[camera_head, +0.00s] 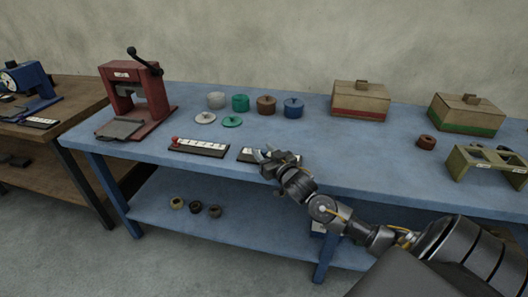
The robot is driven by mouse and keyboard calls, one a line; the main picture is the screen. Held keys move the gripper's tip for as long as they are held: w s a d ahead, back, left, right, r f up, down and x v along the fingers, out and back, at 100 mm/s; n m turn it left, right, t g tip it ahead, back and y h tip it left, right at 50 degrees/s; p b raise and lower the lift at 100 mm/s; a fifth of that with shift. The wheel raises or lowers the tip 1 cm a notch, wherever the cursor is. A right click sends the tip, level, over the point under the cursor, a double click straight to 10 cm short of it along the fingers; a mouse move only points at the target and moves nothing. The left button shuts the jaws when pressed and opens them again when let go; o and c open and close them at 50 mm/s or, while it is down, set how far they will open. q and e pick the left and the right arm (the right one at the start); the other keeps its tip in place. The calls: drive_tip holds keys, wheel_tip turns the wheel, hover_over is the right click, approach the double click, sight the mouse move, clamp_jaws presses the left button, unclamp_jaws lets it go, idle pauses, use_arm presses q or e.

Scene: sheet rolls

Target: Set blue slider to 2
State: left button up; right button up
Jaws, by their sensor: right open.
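A slider strip (246,154) with a white marked scale lies near the front edge of the blue table, partly hidden behind my right gripper. No blue knob can be made out on it; the gripper covers its right part. My right gripper (267,156) is open, its fingers over the right part of this strip. I cannot tell whether they touch it. A second slider strip (205,147) lies to the left, with a red knob (175,139) at its left end. The numbers are too small to read. My left gripper is not in view.
A red press (137,92) with a black lever stands at the table's left. Two cardboard boxes (361,100) and an olive stand (487,164) are on the right.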

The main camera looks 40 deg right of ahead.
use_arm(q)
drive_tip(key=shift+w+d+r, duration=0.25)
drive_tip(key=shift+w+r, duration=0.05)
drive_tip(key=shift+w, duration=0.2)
use_arm(e)
drive_tip(key=s+a, duration=0.1)
drive_tip(key=s, duration=0.9)
drive_tip(key=shift+s, duration=0.15)
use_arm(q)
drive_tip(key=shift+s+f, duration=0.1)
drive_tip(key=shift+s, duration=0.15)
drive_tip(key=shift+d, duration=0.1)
